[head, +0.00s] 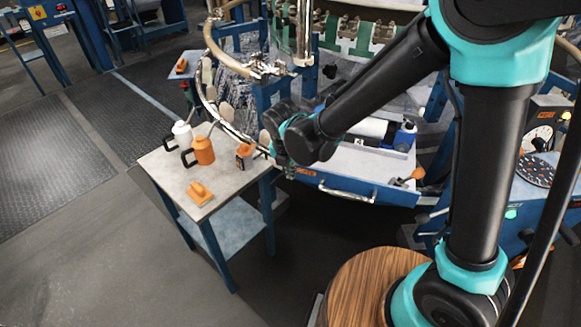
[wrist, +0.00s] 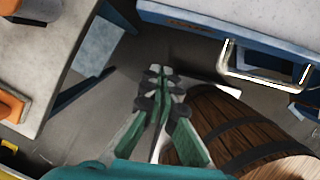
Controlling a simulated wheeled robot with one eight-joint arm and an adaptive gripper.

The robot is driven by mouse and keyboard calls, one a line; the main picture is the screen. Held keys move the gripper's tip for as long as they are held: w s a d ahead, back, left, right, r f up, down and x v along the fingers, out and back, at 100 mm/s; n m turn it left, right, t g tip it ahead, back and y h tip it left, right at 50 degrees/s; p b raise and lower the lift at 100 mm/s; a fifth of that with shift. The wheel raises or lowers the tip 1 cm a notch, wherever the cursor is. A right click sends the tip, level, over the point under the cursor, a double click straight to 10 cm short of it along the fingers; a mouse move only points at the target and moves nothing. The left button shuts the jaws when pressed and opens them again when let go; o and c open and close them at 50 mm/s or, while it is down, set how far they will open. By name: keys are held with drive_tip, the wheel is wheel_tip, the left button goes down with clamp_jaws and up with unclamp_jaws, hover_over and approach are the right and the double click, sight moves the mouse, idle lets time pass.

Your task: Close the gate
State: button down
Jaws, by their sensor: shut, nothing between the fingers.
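No part is marked as the gate, so I cannot tell for certain which it is. A curved metal rail with pale pads (head: 208,88) stands at the loom's left side, its lower end partly behind my arm. A blue-fronted panel (head: 368,190) with a pale top and chrome handle (head: 346,193) sits low at the loom's front. The handle also shows at the upper right in the wrist view (wrist: 262,82). My gripper (wrist: 160,72) is shut and empty, left of the handle and apart from it. In the head view its fingers are mostly hidden by my wrist.
A small table (head: 222,192) at left holds an orange jug (head: 204,151), a white jug (head: 183,134) and an orange tool (head: 199,194). A wooden barrel (wrist: 235,125) stands close below right of my gripper. The floor (head: 100,250) at left is clear.

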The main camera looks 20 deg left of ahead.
drive_tip(key=w+f, duration=0.5)
drive_tip(key=shift+w, duration=0.15)
drive_tip(key=shift+a, duration=0.15)
idle(0.4)
